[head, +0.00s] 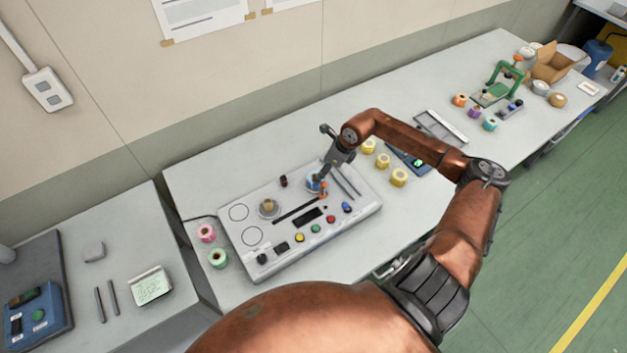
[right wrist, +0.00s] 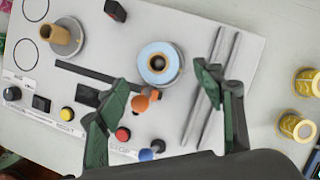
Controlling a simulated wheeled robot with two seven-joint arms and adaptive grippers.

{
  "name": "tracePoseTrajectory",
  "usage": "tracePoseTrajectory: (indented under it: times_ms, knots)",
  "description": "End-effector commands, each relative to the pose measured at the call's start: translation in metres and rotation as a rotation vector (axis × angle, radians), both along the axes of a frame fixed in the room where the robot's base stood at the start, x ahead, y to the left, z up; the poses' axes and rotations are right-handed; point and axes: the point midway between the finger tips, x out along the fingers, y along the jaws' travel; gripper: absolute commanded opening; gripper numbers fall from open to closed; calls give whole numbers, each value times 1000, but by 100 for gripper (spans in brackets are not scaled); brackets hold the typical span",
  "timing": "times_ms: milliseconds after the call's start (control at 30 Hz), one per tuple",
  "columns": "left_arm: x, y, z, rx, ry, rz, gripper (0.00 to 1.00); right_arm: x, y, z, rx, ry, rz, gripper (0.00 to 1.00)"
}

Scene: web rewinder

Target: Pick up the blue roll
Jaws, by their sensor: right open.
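The blue roll (right wrist: 160,62) sits on the grey rewinder panel (right wrist: 95,22), seen from above in the right wrist view with its dark core in the middle. In the head view the blue roll (head: 314,183) is partly hidden by my right gripper (head: 323,178). In the right wrist view my right gripper (right wrist: 165,95) is open. Its green fingers are spread on either side, a little nearer the camera than the roll, and hold nothing. Whether they touch the panel I cannot tell. My left gripper is not in view.
An empty-looking spindle (head: 268,206) stands left of the roll. An orange knob (right wrist: 140,103) is close below it, and metal rods (right wrist: 207,85) lie to the right. Yellow rolls (head: 383,160) stand right of the panel; pink (head: 206,233) and green (head: 218,258) rolls stand left.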

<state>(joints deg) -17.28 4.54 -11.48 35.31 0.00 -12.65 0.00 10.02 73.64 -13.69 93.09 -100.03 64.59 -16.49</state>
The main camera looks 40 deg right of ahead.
Motion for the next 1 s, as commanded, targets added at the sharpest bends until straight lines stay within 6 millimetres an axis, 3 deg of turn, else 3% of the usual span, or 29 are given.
tracePoseTrajectory:
  times_ms: [533, 833, 1000]
  knots:
    - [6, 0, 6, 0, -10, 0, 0, 25, 13, -60, 3, -1, 1, 62]
    - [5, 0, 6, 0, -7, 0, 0, 26, 13, -66, 0, -1, 1, 62]
    - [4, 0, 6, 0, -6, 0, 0, 25, 12, -66, 0, -1, 0, 51]
